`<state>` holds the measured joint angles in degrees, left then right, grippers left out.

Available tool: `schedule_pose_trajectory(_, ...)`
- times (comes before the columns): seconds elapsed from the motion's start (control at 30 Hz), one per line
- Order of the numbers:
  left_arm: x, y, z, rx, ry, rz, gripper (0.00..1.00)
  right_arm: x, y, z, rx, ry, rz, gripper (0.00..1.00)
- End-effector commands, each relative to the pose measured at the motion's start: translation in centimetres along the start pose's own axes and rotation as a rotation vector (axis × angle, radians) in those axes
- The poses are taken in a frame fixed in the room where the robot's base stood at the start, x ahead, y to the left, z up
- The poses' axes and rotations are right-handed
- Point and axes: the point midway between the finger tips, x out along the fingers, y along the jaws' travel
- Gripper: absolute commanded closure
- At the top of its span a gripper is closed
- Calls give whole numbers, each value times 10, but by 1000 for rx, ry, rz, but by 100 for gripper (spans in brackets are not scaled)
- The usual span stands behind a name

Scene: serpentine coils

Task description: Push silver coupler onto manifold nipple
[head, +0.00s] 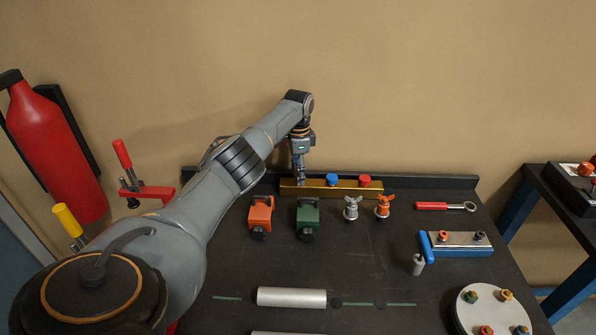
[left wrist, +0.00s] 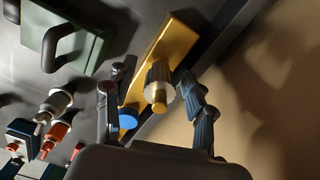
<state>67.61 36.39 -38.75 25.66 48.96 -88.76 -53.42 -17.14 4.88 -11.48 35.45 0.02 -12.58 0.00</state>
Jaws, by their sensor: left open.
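The brass-coloured manifold (head: 345,190) lies along the back of the table, with a blue cap and a red cap on top. My left gripper (head: 300,178) points down over its left part. In the left wrist view the open left gripper (left wrist: 154,110) has a finger on either side of a ridged silver coupler (left wrist: 158,76) with a brass tip facing the camera. The coupler stands at the manifold (left wrist: 172,42), near the blue cap (left wrist: 128,121). How far it sits on the nipple is hidden. Finger contact cannot be told. My right gripper is not in view.
An orange block (head: 261,214), a green block (head: 308,215), a silver winged fitting (head: 351,208) and an orange winged fitting (head: 383,205) stand before the manifold. A red-handled wrench (head: 446,206) and blue vise (head: 457,243) are right.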

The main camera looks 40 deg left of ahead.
Motion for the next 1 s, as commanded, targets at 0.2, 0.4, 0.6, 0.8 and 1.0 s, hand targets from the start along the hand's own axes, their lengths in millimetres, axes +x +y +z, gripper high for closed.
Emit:
schedule_pose_trajectory(0.2,-30,-1,-1,1,4,-3,46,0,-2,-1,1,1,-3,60)
schedule_pose_trajectory(0.4,-74,-1,-1,0,5,-3,46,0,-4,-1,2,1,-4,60)
schedule_pose_trajectory(0.6,-106,-1,-1,0,3,-2,46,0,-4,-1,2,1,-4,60)
schedule_pose_trajectory(0.8,-118,0,-1,0,1,0,46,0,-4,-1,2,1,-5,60)
schedule_pose_trajectory(1.0,-119,0,0,0,1,0,46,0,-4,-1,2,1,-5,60)
